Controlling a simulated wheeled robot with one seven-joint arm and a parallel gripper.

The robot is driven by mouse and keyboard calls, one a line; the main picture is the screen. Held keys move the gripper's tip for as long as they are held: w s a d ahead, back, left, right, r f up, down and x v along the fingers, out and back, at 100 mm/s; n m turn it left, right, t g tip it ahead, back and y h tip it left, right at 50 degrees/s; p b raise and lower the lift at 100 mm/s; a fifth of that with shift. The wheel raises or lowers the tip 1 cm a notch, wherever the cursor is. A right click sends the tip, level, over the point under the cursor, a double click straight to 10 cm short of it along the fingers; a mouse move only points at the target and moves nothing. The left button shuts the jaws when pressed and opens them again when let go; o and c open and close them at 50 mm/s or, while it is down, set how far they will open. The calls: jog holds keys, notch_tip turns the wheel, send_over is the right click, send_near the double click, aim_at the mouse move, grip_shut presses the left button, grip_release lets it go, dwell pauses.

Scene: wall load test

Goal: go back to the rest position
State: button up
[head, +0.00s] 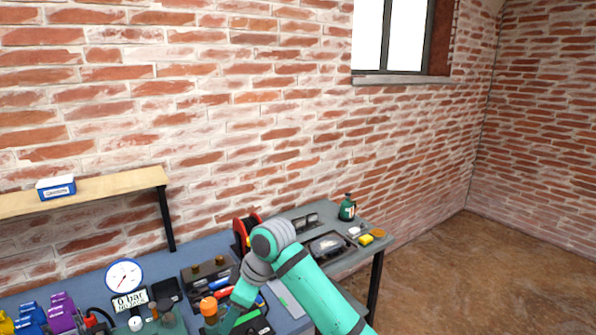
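My teal and grey arm reaches up from the bottom edge of the head view, bends over the workbench (210,247) and comes down again among the tools. I cannot make out my gripper's fingers at its lower end, so whether they hold anything is hidden.
A gauge (124,277) with a "6 bar" sign (130,301) stands at the left. A red cable reel (241,232) is just behind my arm. A green bottle (347,209) stands at the back right. A wooden shelf (110,187) holds a blue box (57,191). Floor (480,270) is clear at right.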

jog(key=s+a+f+m+t+y, duration=0.1)
jog(key=a+f+m+t+y, duration=0.1)
jog(key=a+f+y, duration=0.3)
jog(key=a+f+m+t+y, duration=0.2)
jog(key=a+f, duration=0.1)
jog(key=a, duration=0.5)
jog(key=s+d+f+m+t+h, duration=0.3)
jog(key=s+d+f+m+t, duration=0.2)
jog(key=s+f+m+t, duration=0.4)
jog(key=s+d+f+m+t+h, duration=0.1)
jog(key=s+d+f+m+h, duration=0.25)
jog(key=s+d, duration=0.45)
jog(key=s+d+f+m+h, duration=0.25)
jog(key=s+d+f, duration=0.3)
jog(key=s, duration=0.35)
jog(key=s+d+r+n+h, duration=0.1)
jog(key=s+d+r, duration=0.2)
jog(key=s+d, duration=0.2)
jog(key=s+d+r+n+h, duration=0.2)
jog(key=s+d+r, duration=0.2)
jog(key=s, duration=0.7)
jog(key=shift+s+d+r+t, duration=0.3)
jog(key=shift+s+d, duration=0.1)
jog(key=shift+d, duration=0.1)
